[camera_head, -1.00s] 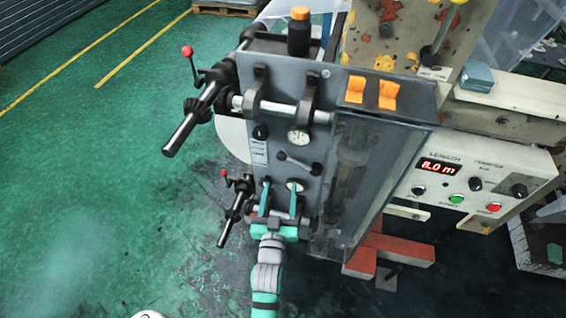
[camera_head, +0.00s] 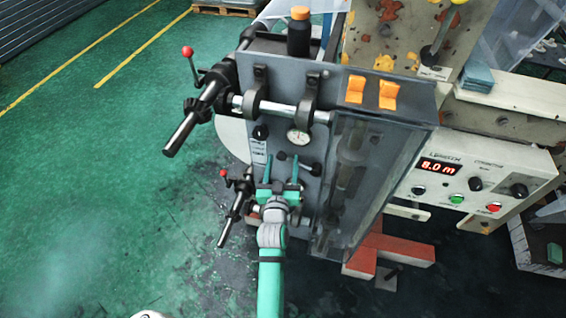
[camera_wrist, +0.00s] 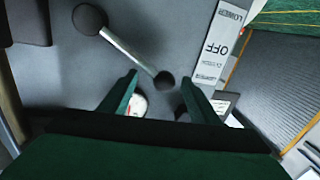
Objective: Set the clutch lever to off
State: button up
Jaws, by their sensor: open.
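The clutch lever (camera_head: 299,163) is a short rod with a dark knob and a round hub on the grey machine panel. My gripper (camera_head: 279,183) is open, just below the lever in the head view. In the wrist view the knob lies between the directions of the two fingertips (camera_wrist: 158,80), with no visible contact.
A red-knobbed lever (camera_head: 224,173) and a dark clamp with a bar stand left of my gripper. A clear guard (camera_head: 365,190) stands to the right. A dial gauge (camera_head: 298,137) is above the lever. Green floor is open at left.

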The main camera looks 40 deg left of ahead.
jog(key=shift+w, duration=0.1)
jog(key=shift+c, duration=0.3)
grip_shut()
jog(key=shift+f, duration=0.1)
jog(key=shift+f, duration=0.1)
